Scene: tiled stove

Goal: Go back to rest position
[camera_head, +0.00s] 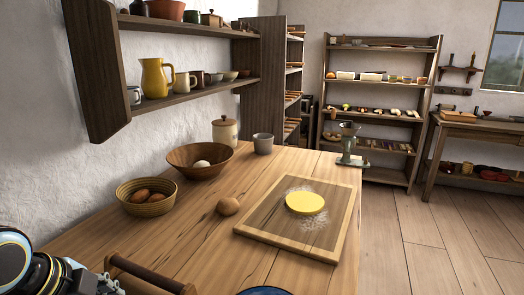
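My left arm comes in at the bottom left corner, and a small part of my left gripper (108,284) shows at the lower edge. Its fingers are mostly cut off by the frame, so I cannot tell whether it is open or shut. It is beside a dark wooden bar (148,275) at the near left of the wooden table (185,240). My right gripper is not in view.
A board (265,229) carries a flat yellow round (305,203) and white powder. A blue-rimmed dish (264,291) is at the near edge. A wall shelf (97,62) overhangs the left.

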